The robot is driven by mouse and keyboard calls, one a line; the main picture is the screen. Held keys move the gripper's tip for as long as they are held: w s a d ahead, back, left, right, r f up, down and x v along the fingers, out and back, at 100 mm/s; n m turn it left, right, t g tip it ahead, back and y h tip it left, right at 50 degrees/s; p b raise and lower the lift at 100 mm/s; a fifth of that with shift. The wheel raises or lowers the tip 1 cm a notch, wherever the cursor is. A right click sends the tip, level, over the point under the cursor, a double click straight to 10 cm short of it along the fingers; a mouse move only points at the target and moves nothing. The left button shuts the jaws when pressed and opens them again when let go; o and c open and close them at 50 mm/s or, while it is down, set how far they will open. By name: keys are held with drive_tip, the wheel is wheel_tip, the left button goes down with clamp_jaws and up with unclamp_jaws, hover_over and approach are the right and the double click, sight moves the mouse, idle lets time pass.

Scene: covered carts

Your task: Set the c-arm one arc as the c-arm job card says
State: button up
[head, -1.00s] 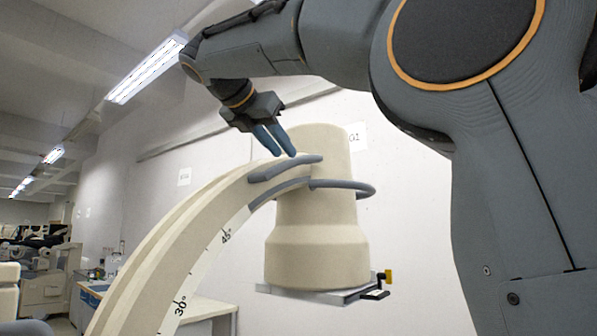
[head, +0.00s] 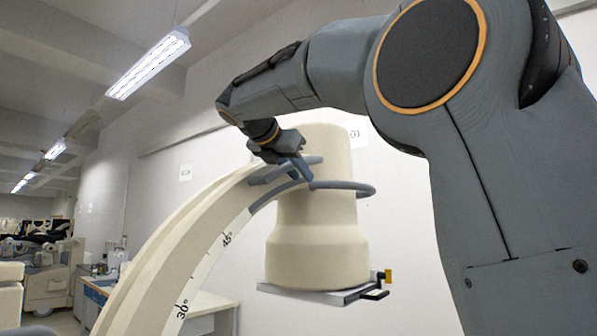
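The cream c-arm arc (head: 190,235) curves up from the lower left, with a degree scale showing 30° and 45° on its side. At its upper end is a cream cylindrical head (head: 318,235) with a flat plate below it. A grey handle bar (head: 270,174) lies at the arc's top end. My gripper (head: 303,170) is at this bar, its fingers pointing down and overlapping it in the head view. Whether the fingers are open or closed on the bar is hidden by the angle. No readable job card shows.
A grey hoop (head: 362,188) sticks out right around the head. A yellow-tipped lever (head: 386,276) sits at the plate's right. A bench (head: 205,308) stands behind the arc, with equipment (head: 45,272) at far left.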

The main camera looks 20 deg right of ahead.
drive_tip(key=shift+w+d+f, duration=0.1)
clamp_jaws()
drive_tip(key=shift+f, duration=0.1)
idle(0.3)
